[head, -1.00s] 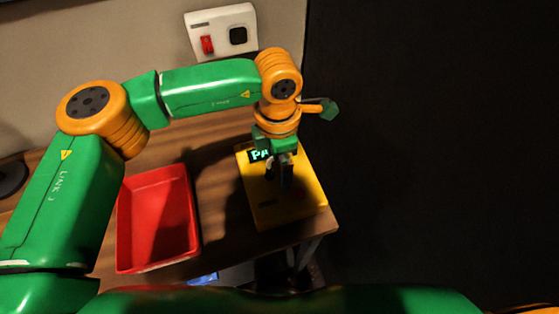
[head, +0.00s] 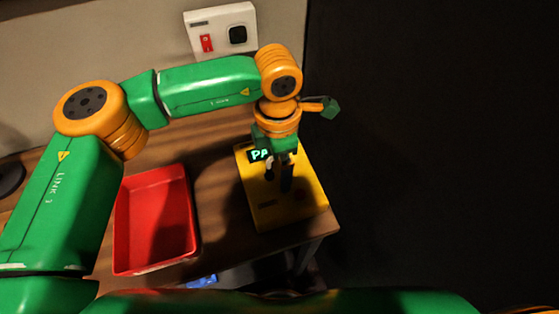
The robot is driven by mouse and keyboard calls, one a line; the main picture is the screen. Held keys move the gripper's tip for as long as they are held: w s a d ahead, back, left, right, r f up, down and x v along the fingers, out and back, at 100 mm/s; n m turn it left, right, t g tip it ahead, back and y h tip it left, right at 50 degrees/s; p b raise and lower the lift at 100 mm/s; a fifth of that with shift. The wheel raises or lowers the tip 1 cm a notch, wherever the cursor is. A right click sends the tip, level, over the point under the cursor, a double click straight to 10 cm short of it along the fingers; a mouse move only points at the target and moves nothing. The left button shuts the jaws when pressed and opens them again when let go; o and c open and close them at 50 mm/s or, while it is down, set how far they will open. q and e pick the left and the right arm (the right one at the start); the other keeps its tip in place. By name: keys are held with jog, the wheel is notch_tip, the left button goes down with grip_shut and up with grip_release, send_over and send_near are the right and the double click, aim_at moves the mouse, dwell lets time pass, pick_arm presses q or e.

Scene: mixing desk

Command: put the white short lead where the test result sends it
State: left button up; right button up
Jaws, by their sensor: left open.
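A yellow tester box (head: 310,199) lies on the wooden desk near its right end. Its small dark display (head: 259,155) shows lit letters that start with "PA"; the rest is hidden behind my left gripper. My left gripper (head: 279,181) points down over the middle of the tester with its dark fingers open. I cannot tell whether the fingertips touch the box. I cannot make out the white short lead; the gripper and shadow hide part of the tester. A red tray (head: 122,232) stands on the desk left of the tester and looks empty. My right gripper is not in view.
A white wall plate (head: 219,18) with a red switch and a black square is behind the desk. A blue item (head: 203,281) shows below the desk's front edge. Bare wood (head: 218,200) lies between tray and tester. Right of the desk is dark.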

pick_arm(q)
grip_shut()
dwell(0.4)
dwell(1.0)
jog(key=shift+r+p, duration=1.7)
jog(key=shift+r, duration=1.3)
